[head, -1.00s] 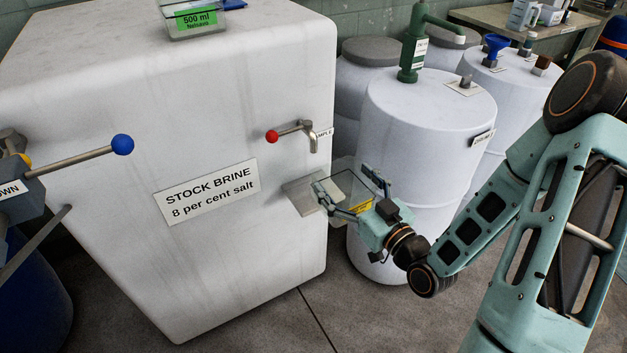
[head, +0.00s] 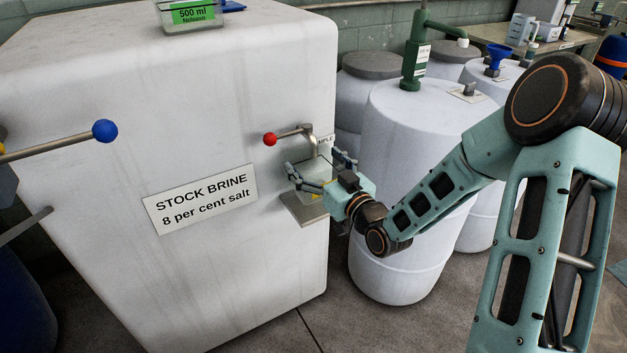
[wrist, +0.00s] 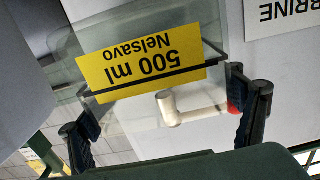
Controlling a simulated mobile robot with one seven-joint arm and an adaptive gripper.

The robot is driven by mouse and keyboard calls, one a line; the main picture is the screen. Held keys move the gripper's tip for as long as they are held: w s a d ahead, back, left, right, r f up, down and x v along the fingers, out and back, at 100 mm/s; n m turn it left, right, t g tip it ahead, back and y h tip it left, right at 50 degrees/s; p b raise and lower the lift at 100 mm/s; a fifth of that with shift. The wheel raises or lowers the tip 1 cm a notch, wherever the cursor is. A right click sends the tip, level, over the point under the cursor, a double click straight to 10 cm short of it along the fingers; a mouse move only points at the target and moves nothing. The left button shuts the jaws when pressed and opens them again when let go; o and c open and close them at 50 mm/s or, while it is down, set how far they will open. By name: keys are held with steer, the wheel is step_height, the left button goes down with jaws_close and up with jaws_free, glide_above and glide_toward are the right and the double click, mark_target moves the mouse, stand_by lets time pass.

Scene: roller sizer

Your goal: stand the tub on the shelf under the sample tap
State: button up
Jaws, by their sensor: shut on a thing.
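The clear tub with a yellow "500 ml Nelsavo" label (wrist: 150,58) is between the fingers of my gripper (head: 318,166), which is shut on it. The label is upside down in the wrist view. In the head view, the tub is mostly hidden by the gripper. The grey shelf (head: 302,210) juts from the front of the white stock brine tank. The gripper and tub are over the shelf; I cannot tell whether the tub touches it. The sample tap (head: 311,140), with a red knob (head: 269,139), is just above the gripper. The tap's pale spout also shows in the wrist view (wrist: 168,108).
Another clear tub, with a green label (head: 192,14), stands on top of the stock brine tank (head: 110,120). A lever with a blue ball (head: 104,130) sticks out at left. White drums (head: 405,190) stand close to the right, behind my arm.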

mark_target(303, 165)
step_height(303, 165, down, 5)
steer(key=shift+r+b, duration=0.15)
steer(key=shift+b, duration=0.65)
steer(key=shift+w+a+f, duration=0.1)
steer(key=shift+w+f, duration=0.05)
steer(key=shift+f, duration=0.1)
steer(key=shift+r, duration=0.1)
steer(key=shift+b, duration=0.3)
steer(key=o, duration=1.1)
steer(key=p+v, duration=0.1)
steer(key=v, duration=1.1)
steer(key=shift+p, duration=0.4)
